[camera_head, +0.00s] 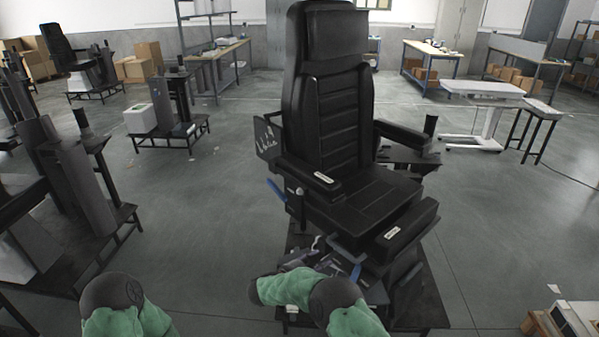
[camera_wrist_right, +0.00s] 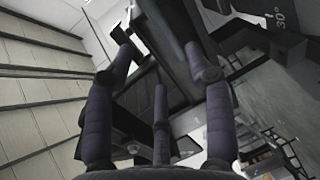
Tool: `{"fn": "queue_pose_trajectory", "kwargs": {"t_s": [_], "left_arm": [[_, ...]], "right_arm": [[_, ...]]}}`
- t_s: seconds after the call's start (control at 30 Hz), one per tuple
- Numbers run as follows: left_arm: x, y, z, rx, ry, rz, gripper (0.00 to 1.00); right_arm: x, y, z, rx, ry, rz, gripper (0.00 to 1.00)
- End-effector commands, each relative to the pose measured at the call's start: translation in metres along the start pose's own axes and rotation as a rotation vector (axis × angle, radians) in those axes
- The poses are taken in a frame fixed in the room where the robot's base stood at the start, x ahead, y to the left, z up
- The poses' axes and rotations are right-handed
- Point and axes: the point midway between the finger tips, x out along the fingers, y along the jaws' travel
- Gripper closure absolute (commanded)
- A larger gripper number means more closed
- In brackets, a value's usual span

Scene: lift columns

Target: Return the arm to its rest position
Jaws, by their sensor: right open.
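My right arm (camera_head: 312,292) is bent low in front of a black chair (camera_head: 335,120), its forearm reaching left in the head view. The right gripper (camera_wrist_right: 160,72) shows clearly in the wrist view, with dark jointed fingers spread apart and nothing between them. My left arm (camera_head: 122,305) shows only as a green and black part at the bottom left. The left gripper is out of view.
The chair has padded armrests (camera_head: 311,175) and blue levers, and stands on a dark base close to my right arm. Dark metal stands (camera_head: 90,215) fill the left side. Boxes (camera_head: 565,322) lie at the bottom right. Open grey floor (camera_head: 500,220) lies right of the chair.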

Motion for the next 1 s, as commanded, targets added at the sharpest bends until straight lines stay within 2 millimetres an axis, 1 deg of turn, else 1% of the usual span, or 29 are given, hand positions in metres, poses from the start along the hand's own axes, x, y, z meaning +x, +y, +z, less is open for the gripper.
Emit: {"fn": "queue_pose_trajectory", "kwargs": {"t_s": [0.13,0.23,0.3,0.37,0.4,0.47,0.53,0.6,0.67,0.7,0.77,0.8,0.87,0.9,0.97,1.0], "left_arm": [[0.0,0.0,0.0,0.0,0.0,0.0,0.51],[0.0,0.0,0.0,0.0,0.0,0.0,0.51],[0.0,0.0,0.0,0.0,0.0,0.0,0.51],[0.0,0.0,0.0,0.0,0.0,0.0,0.51],[0.0,0.0,0.0,0.0,0.0,0.0,0.51],[0.0,0.0,0.0,0.0,0.0,0.0,0.51],[0.0,0.0,0.0,0.0,0.0,0.0,0.51],[0.0,0.0,0.0,0.0,0.0,0.0,0.51],[0.0,0.0,0.0,0.0,0.0,0.0,0.51],[0.0,0.0,0.0,0.0,0.0,0.0,0.51],[0.0,0.0,0.0,0.0,0.0,0.0,0.51],[0.0,0.0,0.0,0.0,0.0,0.0,0.51],[0.0,0.0,0.0,0.0,0.0,0.0,0.51],[0.0,0.0,0.0,0.0,0.0,0.0,0.51],[0.0,0.0,0.0,0.0,0.0,0.0,0.51],[0.0,0.0,0.0,0.0,0.0,0.0,0.51]], "right_arm": [[0.013,-0.012,0.002,0.057,0.056,-0.021,0.46],[0.026,-0.033,0.006,0.144,0.139,-0.074,0.46],[0.034,-0.053,0.011,0.217,0.203,-0.139,0.46],[0.037,-0.072,0.018,0.28,0.251,-0.21,0.46],[0.038,-0.085,0.023,0.322,0.277,-0.262,0.46],[0.037,-0.104,0.032,0.383,0.306,-0.351,0.46],[0.033,-0.128,0.046,0.451,0.324,-0.464,0.46],[0.024,-0.152,0.064,0.515,0.323,-0.589,0.46],[0.013,-0.172,0.081,0.567,0.307,-0.7,0.46],[0.004,-0.185,0.094,0.6,0.286,-0.776,0.46],[-0.011,-0.203,0.115,0.647,0.245,-0.891,0.46],[-0.024,-0.215,0.131,0.674,0.209,-0.967,0.46],[-0.044,-0.23,0.155,0.713,0.14,-1.081,0.46],[-0.058,-0.238,0.173,0.735,0.087,-1.155,0.46],[-0.082,-0.249,0.201,0.765,-0.005,-1.261,0.46],[-0.099,-0.255,0.219,0.78,-0.073,-1.327,0.46]]}}
